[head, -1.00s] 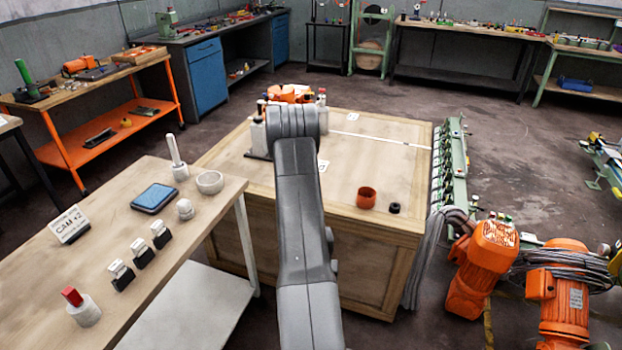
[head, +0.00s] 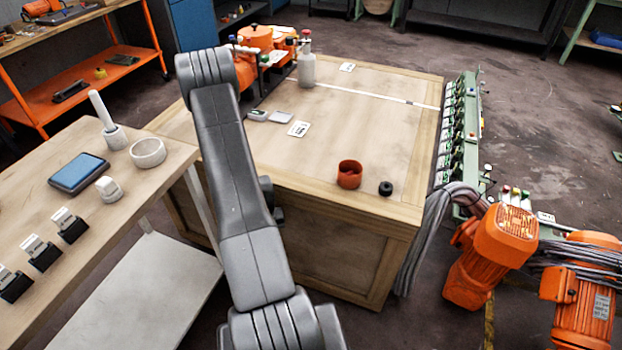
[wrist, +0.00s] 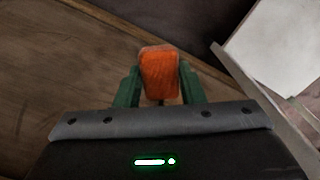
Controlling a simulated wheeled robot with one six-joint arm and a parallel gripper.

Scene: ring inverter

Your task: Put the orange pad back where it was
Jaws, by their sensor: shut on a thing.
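The orange pad (wrist: 159,72) is a small block with rounded corners in the wrist view. My gripper (wrist: 160,88) is shut on it, with one green finger on each side. Behind the pad the wrist view shows a brown wooden surface, and I cannot tell how far off it is. In the head view my grey arm reaches up and left over the gap between the left table and the wooden crate. My gripper and the pad are hidden there.
The wooden crate (head: 385,120) bears a red cup (head: 349,174), a black ring (head: 385,188), a grey bottle (head: 306,70) and cards. The left table (head: 100,215) holds a blue pad (head: 78,173), a white bowl (head: 148,152) and several black-and-white blocks. The crate's middle is clear.

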